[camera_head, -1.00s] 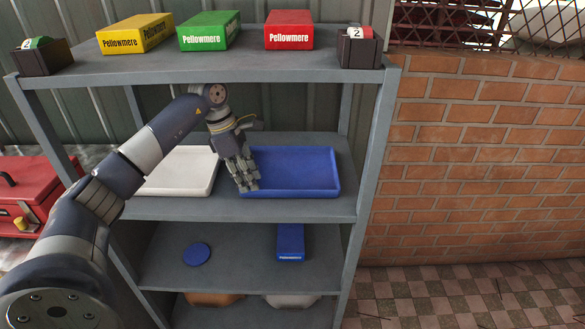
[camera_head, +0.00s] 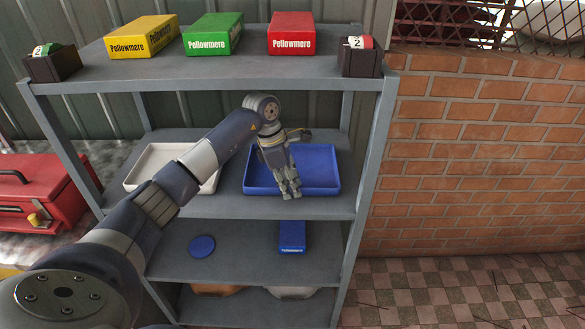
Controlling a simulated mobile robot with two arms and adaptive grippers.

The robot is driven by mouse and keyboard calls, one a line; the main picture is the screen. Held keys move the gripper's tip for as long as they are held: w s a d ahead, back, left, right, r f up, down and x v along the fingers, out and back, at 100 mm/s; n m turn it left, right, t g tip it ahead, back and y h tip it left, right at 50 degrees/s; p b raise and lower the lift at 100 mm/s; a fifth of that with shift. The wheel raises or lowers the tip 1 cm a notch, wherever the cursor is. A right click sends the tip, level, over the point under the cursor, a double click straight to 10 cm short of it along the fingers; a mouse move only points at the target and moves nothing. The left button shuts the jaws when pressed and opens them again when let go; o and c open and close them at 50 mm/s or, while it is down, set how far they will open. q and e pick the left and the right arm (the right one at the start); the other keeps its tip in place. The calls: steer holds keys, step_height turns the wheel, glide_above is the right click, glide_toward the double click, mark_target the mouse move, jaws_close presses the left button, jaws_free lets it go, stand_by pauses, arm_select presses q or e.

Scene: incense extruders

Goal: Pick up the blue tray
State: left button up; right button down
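The blue tray (camera_head: 318,172) lies flat on the second shelf from the top, on the right side. My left gripper (camera_head: 289,190) hangs over the tray's left-middle part, its fingers pointing down toward the tray's front edge. Its fingers look close together, and I cannot tell whether they touch the tray or how far apart they are. The arm and gripper hide part of the tray's back and middle. My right gripper does not show.
A white tray (camera_head: 147,164) lies left of the blue one. Yellow (camera_head: 141,36), green (camera_head: 213,34) and red (camera_head: 292,34) boxes stand on the top shelf (camera_head: 250,67). Below are a blue disc (camera_head: 201,246) and a blue box (camera_head: 292,236). A shelf post stands right of the tray.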

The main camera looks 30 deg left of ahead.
arm_select(q)
jaws_close()
steer(key=shift+r, duration=0.15)
